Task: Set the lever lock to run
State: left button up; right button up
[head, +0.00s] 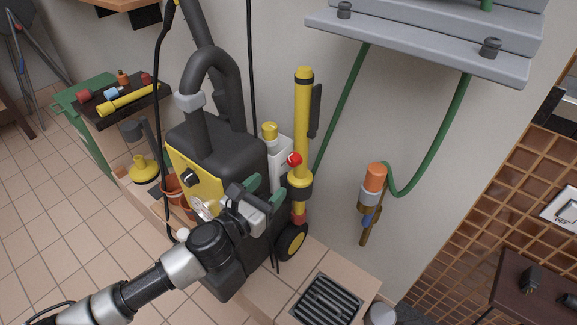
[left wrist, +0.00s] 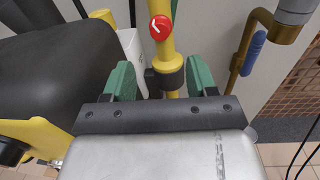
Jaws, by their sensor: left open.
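A round red knob (head: 295,159) with a white pointer line sits on the upright yellow lance (head: 303,115) beside the black and yellow machine. In the left wrist view the red knob (left wrist: 160,27) faces me, its white line slanting to the upper left. I see no readable label, so I cannot tell its setting by name. My left gripper (head: 265,190) is open and empty, below and left of the knob. In the left wrist view its green fingertips (left wrist: 160,78) stand on either side of the lance, below the knob; contact is not visible. My right gripper is not in view.
The machine (head: 215,150) stands close to my left gripper. A brass tap with a blue lever (head: 367,216) and green hose (head: 435,145) is on the wall to the right. A grey shelf (head: 420,45) overhangs above. A floor grate (head: 326,300) lies in front.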

aim_at(291, 163)
pick_arm(q)
jog(key=x, duration=0.3)
jog(key=shift+w+d+b, duration=0.2)
jog(key=shift+w+b, duration=0.15)
jog(key=shift+b+x, duration=0.5)
jog(key=shift+x, duration=1.9)
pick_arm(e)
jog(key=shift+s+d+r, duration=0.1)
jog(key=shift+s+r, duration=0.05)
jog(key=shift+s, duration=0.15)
